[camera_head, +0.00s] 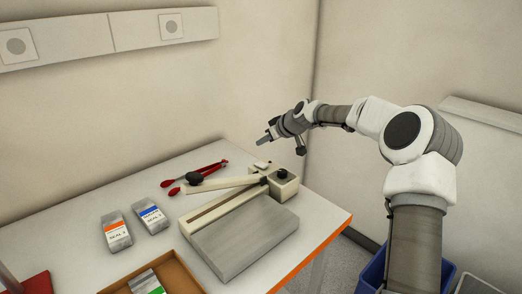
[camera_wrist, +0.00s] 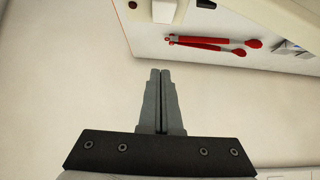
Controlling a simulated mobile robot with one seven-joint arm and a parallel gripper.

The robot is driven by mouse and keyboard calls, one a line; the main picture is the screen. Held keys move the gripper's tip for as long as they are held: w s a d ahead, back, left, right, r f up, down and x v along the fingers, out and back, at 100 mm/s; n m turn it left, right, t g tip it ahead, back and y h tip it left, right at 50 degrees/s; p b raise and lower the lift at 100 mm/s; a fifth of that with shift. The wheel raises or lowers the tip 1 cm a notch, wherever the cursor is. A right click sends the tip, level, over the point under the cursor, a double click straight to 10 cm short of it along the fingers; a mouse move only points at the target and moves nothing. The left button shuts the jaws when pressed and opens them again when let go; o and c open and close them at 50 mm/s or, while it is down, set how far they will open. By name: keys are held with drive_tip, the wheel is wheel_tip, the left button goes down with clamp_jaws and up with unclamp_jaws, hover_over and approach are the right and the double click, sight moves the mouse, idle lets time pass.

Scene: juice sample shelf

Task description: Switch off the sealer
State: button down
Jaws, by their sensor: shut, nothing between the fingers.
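The sealer (camera_head: 208,215) stands on the table, a cream body with a long lever arm that ends in a black knob (camera_head: 195,178) at the left. At its back right is a cream block (camera_head: 283,186) with a dark round part on top. A small white piece (camera_head: 262,165) shows behind the lever; I cannot tell which part is the switch or its state. My gripper (camera_head: 264,139) is shut and empty, in the air above and behind the sealer's back end. In the wrist view, my gripper's closed fingers (camera_wrist: 160,72) lie before plain wall, apart from the table.
Red-handled tongs (camera_head: 195,177) lie behind the sealer; they also show in the wrist view (camera_wrist: 215,44). Two labelled bags, orange (camera_head: 117,232) and blue (camera_head: 151,218), lie to the left. A brown tray (camera_head: 181,263) holds a green-labelled bag. Walls stand close behind.

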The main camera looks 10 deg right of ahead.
drive_tip(key=a+r+v, duration=0.1)
drive_tip(key=v, duration=0.5)
drive_tip(key=shift+w, duration=0.2)
drive_tip(key=shift+d+r, duration=0.1)
